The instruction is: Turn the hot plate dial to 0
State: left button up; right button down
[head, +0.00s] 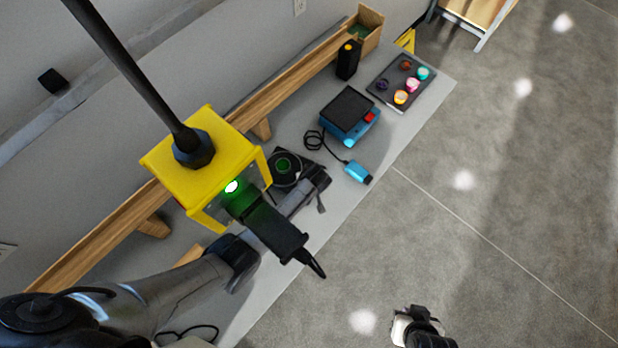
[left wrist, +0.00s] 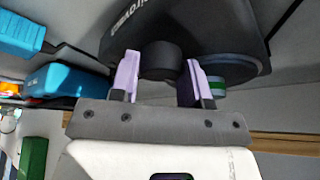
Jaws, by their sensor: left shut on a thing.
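The hot plate (head: 297,167) is a dark unit on the bench with a round top, and something green shows on it. My left gripper (head: 308,187) is at its front side in the head view and covers the dial there. In the left wrist view the dark round dial (left wrist: 160,58) lies between the pale lilac fingers, which are shut on it. The dial's marking cannot be read. My right gripper (head: 408,326) is over the floor at the bottom of the head view, and its fingers are not clear.
A yellow frame (head: 203,150) on a black pole hangs over the bench, with a black and green tool at it. A blue device (head: 350,115), a blue corded block (head: 358,172), a black bottle (head: 348,60) and a tray of small jars (head: 390,98) stand along the bench.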

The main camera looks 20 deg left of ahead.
dwell(0.4)
pick_arm(q)
jog(key=o, duration=0.6)
jog(key=shift+o, duration=0.2)
jog(key=shift+r, duration=0.25)
jog(key=p+v, duration=0.2)
jog(key=v, duration=1.1)
jog(key=shift+r, duration=0.15)
jog(key=shift+d, duration=0.1)
jog(key=shift+s, duration=0.1)
